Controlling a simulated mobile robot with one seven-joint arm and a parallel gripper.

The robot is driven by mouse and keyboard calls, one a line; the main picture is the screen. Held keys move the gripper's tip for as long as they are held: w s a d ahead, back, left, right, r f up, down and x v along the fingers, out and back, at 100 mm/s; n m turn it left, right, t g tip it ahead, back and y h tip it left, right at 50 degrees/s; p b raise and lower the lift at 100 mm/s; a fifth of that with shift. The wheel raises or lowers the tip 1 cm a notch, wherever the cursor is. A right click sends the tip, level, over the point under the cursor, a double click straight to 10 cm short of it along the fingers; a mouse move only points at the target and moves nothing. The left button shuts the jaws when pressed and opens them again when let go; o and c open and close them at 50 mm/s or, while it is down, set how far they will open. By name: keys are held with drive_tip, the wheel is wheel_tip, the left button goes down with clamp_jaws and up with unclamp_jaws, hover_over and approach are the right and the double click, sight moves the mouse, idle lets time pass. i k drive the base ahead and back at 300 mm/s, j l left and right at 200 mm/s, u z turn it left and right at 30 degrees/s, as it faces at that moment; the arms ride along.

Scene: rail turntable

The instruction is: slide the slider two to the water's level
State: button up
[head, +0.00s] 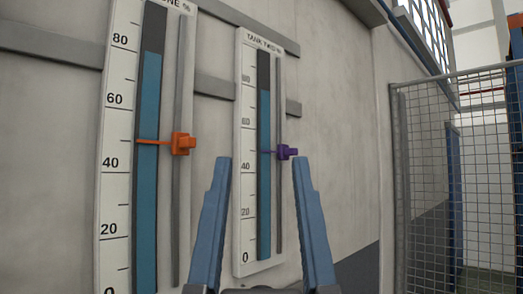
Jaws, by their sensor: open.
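The tank two gauge board (242,225) hangs on the wall in the middle of the head view. In the picture, the knob lies just above and left of the right fingertip. I cannot tell the depth gap.
The tank one gauge (115,180) hangs to the left, with an orange slider (183,143) between 40 and 60. Grey horizontal bars (240,40) run along the wall behind. A wire mesh fence (455,180) stands at the right. The wall right of tank two is bare.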

sight(283, 151)
drive_tip(key=i+l+z, duration=0.1)
drive_tip(key=i+l, duration=0.2)
drive_tip(key=i, duration=0.15)
drive_tip(key=i+l, duration=0.25)
drive_tip(key=i, duration=0.25)
drive_tip(key=i+l+z, duration=0.15)
drive_tip(key=i, duration=0.3)
drive_tip(key=l, duration=0.05)
